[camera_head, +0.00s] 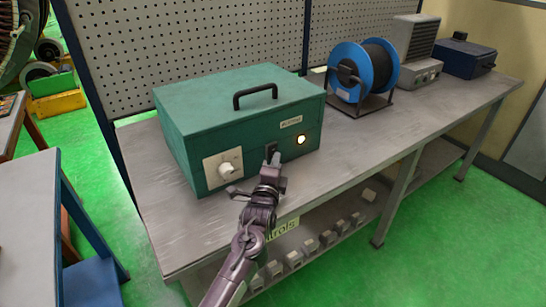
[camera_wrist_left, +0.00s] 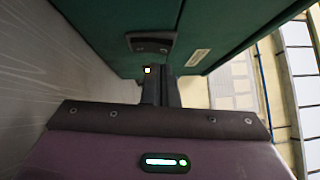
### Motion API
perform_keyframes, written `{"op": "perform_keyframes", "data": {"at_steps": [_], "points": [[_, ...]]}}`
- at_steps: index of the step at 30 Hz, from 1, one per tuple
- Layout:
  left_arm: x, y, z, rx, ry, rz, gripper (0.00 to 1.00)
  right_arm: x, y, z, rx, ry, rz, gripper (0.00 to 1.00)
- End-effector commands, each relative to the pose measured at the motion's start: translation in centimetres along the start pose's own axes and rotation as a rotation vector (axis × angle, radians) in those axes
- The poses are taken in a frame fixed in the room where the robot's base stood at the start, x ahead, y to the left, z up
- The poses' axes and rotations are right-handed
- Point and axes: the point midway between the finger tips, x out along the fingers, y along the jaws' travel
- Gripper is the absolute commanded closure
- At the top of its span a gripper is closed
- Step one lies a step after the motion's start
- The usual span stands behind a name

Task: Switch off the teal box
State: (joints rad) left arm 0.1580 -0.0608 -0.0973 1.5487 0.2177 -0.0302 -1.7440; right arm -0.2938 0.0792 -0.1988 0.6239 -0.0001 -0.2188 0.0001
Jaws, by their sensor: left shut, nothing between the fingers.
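The teal box (camera_head: 230,112) stands on the workbench with a black handle on its lid. Its front has a white knob (camera_head: 228,169) on a pale plate, a black switch (camera_head: 271,149), a label (camera_head: 291,122) and a lit lamp (camera_head: 301,140). My left gripper (camera_head: 275,160) is shut and empty, just in front of and below the switch; I cannot tell whether it touches. In the left wrist view the closed fingers (camera_wrist_left: 161,84) point at the teal front (camera_wrist_left: 100,28), near a dark fitting (camera_wrist_left: 150,43) and a yellow glow. My right gripper is out of view.
The grey workbench (camera_head: 200,226) has bare surface left and right of the box. A blue cable reel (camera_head: 347,73), a grey unit (camera_head: 416,40) and a dark blue box (camera_head: 464,58) stand further right. A perforated panel (camera_head: 180,45) rises behind. Small blocks lie on the lower shelf.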

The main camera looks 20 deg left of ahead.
Motion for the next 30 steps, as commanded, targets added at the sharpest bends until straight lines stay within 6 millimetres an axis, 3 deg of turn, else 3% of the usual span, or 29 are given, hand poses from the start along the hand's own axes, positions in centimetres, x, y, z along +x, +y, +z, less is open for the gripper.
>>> {"op": "perform_keyframes", "data": {"at_steps": [16,21,23,30], "points": [[0.9,-0.1,0.9,-0.001,0.000,0.001,1.00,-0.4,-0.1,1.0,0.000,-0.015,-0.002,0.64],[1.4,-1.0,1.4,-0.041,0.001,0.042,1.00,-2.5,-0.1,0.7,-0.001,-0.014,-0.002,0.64],[1.2,-0.2,1.2,-0.040,0.001,0.038,1.00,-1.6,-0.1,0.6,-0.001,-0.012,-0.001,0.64],[1.2,-0.2,1.3,-0.039,0.001,0.038,1.00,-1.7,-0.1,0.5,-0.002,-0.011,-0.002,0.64]]}}
